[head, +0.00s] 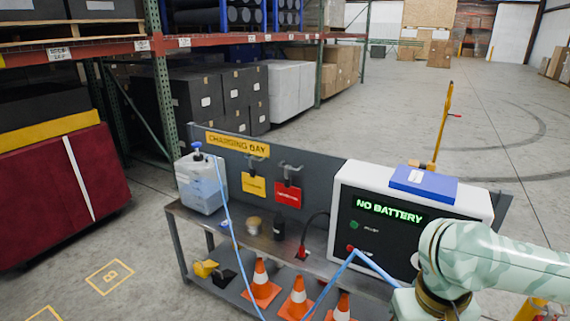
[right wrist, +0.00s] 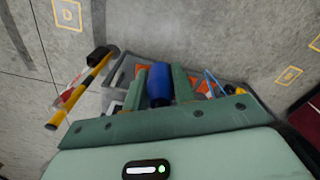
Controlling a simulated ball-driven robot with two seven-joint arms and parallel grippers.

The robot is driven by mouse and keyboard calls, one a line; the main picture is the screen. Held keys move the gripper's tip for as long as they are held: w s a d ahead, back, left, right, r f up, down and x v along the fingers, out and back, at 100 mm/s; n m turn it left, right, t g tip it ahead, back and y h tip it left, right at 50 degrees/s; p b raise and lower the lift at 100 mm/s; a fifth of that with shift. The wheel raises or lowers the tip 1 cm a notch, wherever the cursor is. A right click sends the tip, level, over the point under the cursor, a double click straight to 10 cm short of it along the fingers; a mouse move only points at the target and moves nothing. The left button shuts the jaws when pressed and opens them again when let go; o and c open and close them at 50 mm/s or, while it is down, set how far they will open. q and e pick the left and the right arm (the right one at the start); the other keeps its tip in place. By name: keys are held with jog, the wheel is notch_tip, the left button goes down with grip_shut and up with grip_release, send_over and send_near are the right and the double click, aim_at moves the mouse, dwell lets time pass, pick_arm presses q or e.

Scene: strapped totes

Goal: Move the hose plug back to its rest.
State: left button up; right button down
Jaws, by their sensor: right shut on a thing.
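The hose plug (right wrist: 159,86) is a blue cylinder in the right wrist view. My right gripper (right wrist: 160,72) is shut on it, with one green finger on each side. In the head view my right arm comes in from the right in front of the charger box, and its jaws and the plug are not visible there. A light blue hose (head: 229,215) runs from the white jug (head: 200,184) down past the bench front, then rises and runs right toward my right wrist. I cannot make out the plug's rest. My left gripper is in neither view.
The grey bench (head: 222,231) carries the white charger box (head: 345,185) showing "NO BATTERY", with a blue book-like item (head: 423,183) on top. Orange cones (head: 261,280) stand on the lower shelf. Red and yellow tags hang on the back panel. A yellow post (head: 443,120) stands behind.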

jog(key=shift+s+f+b, duration=0.25)
jog(key=shift+f+b, duration=0.05)
jog(key=shift+f, duration=0.25)
jog(key=shift+s+r, duration=0.1)
jog(key=shift+s, duration=0.15)
jog(key=w+a+r+n, duration=0.4)
jog(key=a+r+n, duration=0.4)
jog(key=a, duration=0.6)
jog(key=shift+r, duration=0.65)
jog(key=w+a+f+n, duration=0.3)
jog(key=a+f+n, duration=0.1)
jog(key=shift+w+a+f+n, duration=0.15)
jog(key=shift+w+f+n, duration=0.15)
jog(key=shift+f, duration=0.05)
